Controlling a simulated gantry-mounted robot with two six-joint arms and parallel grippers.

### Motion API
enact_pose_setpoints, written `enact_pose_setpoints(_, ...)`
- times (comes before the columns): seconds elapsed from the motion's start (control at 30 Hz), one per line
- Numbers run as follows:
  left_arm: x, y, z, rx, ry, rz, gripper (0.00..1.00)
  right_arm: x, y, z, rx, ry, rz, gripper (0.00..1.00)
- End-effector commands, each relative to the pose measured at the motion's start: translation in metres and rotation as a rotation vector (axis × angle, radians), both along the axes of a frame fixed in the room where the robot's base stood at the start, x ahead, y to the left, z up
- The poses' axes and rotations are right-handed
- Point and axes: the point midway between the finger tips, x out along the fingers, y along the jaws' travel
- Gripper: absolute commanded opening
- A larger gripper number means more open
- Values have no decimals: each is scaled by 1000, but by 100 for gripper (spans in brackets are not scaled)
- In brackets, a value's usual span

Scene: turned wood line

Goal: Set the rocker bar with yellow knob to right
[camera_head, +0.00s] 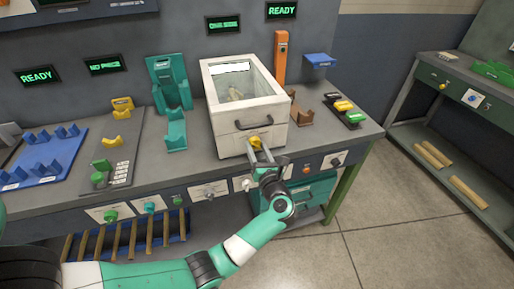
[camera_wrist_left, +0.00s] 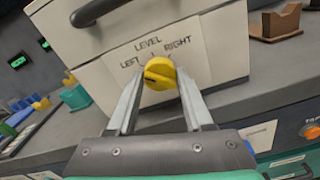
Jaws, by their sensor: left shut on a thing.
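The yellow knob (camera_head: 255,141) sits low on the front of a white box (camera_head: 224,130) with a clear top. In the left wrist view the knob (camera_wrist_left: 159,74) lies between the two fingertips of my left gripper (camera_wrist_left: 160,80), which is shut on it. The words LEFT, LEVEL and RIGHT are printed above the knob; the fingers and the angle leave its exact setting unclear. In the head view my left gripper (camera_head: 261,158) reaches the knob from the front. A pale tan piece (camera_head: 235,94) shows inside the box; I cannot tell whether it is the rocker bar.
A dark handle (camera_head: 253,123) is on the box front above the knob. Teal holders (camera_head: 176,135) stand left of the box, and a brown cradle (camera_head: 301,116) stands right of it. Buttons and knobs line the bench front. Open floor lies at the right.

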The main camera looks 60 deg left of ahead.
Motion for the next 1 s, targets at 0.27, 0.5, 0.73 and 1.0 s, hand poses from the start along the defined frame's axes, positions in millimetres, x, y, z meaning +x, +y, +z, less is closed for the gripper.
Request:
enact_pose_setpoints(0.27, 0, 0, 3, 17, 100, 1, 0, 0, 0, 14, 0, 0, 0, 0)
enact_pose_setpoints(0.5, 0, 0, 4, 36, 215, 0, 0, 0, 0, 27, 0, 0, 0, 0)
enact_pose_setpoints(0.73, 0, 0, 4, 54, 329, 0, 0, 0, 0, 39, 0, 0, 0, 0)
enact_pose_setpoints(1.0, 1, 0, 4, 74, 461, 0, 0, 0, 0, 51, 0, 0, 0, 0)
